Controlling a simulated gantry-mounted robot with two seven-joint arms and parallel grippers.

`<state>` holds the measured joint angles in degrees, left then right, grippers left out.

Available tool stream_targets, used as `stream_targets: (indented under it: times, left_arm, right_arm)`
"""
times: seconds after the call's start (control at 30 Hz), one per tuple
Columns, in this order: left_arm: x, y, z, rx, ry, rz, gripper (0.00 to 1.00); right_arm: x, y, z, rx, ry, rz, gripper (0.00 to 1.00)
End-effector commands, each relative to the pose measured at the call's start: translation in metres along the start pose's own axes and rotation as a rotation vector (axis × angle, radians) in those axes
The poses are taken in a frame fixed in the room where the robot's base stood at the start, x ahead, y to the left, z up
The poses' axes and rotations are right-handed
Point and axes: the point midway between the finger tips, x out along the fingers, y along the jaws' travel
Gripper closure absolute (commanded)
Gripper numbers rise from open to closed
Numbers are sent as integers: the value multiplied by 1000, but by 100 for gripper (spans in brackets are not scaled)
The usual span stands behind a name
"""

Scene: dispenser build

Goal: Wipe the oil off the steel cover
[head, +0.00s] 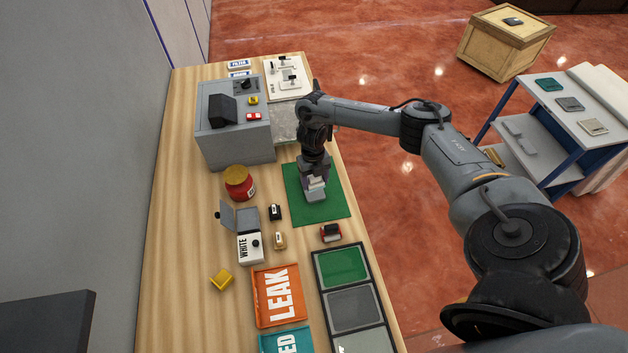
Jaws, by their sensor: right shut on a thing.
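My right gripper (315,184) points down over the green mat (332,207) on the wooden bench. It is shut on a small pale thing (317,182), mostly hidden by the fingers; I cannot tell if it is a cloth or a part. A light grey block shape shows at the fingertips, low over or on the mat. I cannot pick out the steel cover or any oil for sure. A mottled grey plate (284,122) lies behind the mat, partly hidden by my arm. My left gripper is out of view.
A grey machine (237,145) stands behind left. A red jar (239,183), white box with open lid (249,247), orange LEAK tray (278,296) and dark sorting tray (318,279) crowd the bench. A shelf cart (560,110) stands right. The bench's left strip is clear.

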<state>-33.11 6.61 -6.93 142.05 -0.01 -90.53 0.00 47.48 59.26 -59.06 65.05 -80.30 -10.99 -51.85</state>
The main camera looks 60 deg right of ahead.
Motion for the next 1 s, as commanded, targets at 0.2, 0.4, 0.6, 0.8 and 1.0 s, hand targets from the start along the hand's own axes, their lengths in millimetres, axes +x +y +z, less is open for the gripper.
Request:
stream_targets:
  times: [0.2,0.4,0.6,0.8,1.0]
  left_arm:
    - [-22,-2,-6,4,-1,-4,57]
    - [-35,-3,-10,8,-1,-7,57]
    - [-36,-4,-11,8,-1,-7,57]
    - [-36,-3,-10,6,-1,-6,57]
    - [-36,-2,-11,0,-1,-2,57]
  right_arm:
    - [-24,-2,-4,3,1,0,64]
    - [-39,-4,-6,5,1,1,64]
    - [-41,-5,-6,6,1,1,64]
    - [-41,-5,-6,7,1,1,64]
    - [-41,-5,-6,64,1,8,64]
